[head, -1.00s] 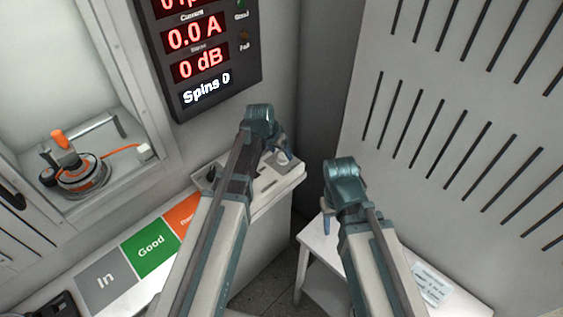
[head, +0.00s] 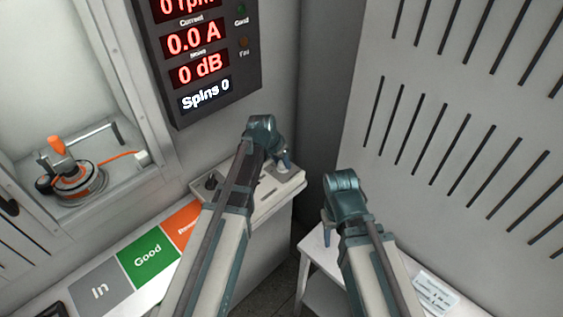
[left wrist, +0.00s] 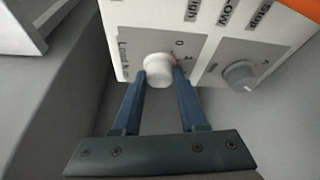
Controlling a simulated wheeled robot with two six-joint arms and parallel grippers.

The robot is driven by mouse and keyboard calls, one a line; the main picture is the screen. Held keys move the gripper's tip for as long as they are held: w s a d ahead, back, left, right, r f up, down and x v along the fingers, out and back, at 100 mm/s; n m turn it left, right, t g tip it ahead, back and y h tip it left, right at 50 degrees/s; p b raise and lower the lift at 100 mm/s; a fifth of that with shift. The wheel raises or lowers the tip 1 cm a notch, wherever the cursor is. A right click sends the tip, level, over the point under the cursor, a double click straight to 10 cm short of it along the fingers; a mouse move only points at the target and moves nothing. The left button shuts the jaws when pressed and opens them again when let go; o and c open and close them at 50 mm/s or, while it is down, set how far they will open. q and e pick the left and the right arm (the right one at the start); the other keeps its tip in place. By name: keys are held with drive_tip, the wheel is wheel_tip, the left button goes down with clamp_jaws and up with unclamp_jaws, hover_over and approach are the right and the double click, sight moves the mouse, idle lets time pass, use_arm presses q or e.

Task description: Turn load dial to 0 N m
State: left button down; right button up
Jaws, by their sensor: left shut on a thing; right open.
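The load dial (left wrist: 158,70) is a white round knob on a grey plate of the control panel, in the left wrist view. Small marks, one of them a 0, are printed around it, and its pointer cannot be made out. My left gripper (left wrist: 160,84) is shut on the dial, one blue finger on each side. In the head view my left gripper (head: 284,160) is at the control panel (head: 263,208), and the dial there is mostly hidden. My right gripper (head: 327,232) is open and empty above the small white table.
A second, grey knob (left wrist: 240,75) sits beside the dial. The display (head: 205,60) reads 0.0 A, 0 dB and Spins 0. A hub motor (head: 76,182) sits in the chamber at left. In, Good and orange zones (head: 149,254) mark the counter. A white table (head: 318,258) stands below my right arm.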

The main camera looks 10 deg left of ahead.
use_arm(q)
drive_tip(key=shift+n, duration=0.3)
drive_tip(key=n, duration=0.1)
drive_tip(key=n+y, duration=0.1)
drive_tip(key=n, duration=0.1)
drive_tip(key=shift+s+d+y, duration=0.1)
drive_tip(key=shift+d+y, duration=0.1)
drive_tip(key=shift+y, duration=0.1)
drive_tip(key=shift+n+y, duration=0.7)
drive_tip(key=shift+n, duration=1.4)
drive_tip(key=shift+c, duration=2.2)
unclamp_jaws()
drive_tip(key=shift+r, duration=0.15)
use_arm(e)
drive_tip(key=shift+r, duration=0.1)
